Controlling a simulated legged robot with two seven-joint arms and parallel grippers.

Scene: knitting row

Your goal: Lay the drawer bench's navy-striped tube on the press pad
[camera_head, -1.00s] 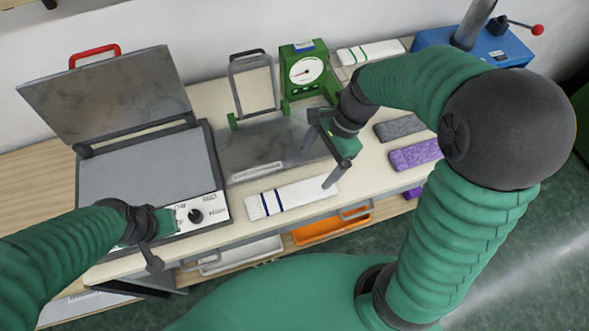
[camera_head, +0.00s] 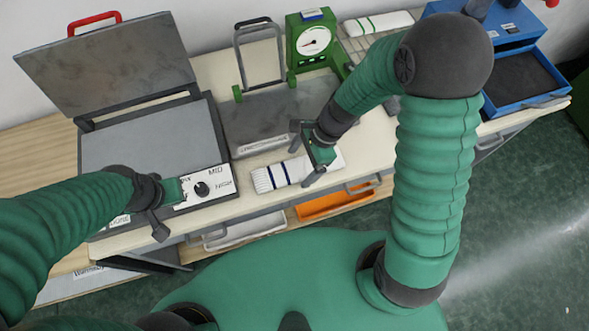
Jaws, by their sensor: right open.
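The navy-striped tube (camera_head: 267,180) is a flat white knit with navy bands, lying on the cream bench top in front of a grey metal plate. My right gripper (camera_head: 302,166) is open over the tube's right half, its fingers pointing down. It hides part of the tube, and I cannot tell whether the fingers touch it. The press pad (camera_head: 150,135) is the flat grey bed of the press at left, bare, with its lid (camera_head: 105,65) raised. My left gripper (camera_head: 163,212) is by the press's control panel; its finger gap is unclear.
A green dial gauge (camera_head: 312,42) and a metal frame (camera_head: 258,55) stand behind the tube. A green-striped white tube (camera_head: 378,23) lies at the back. A blue drawer (camera_head: 525,82) is open at right. An orange tray (camera_head: 335,203) sits below the bench top.

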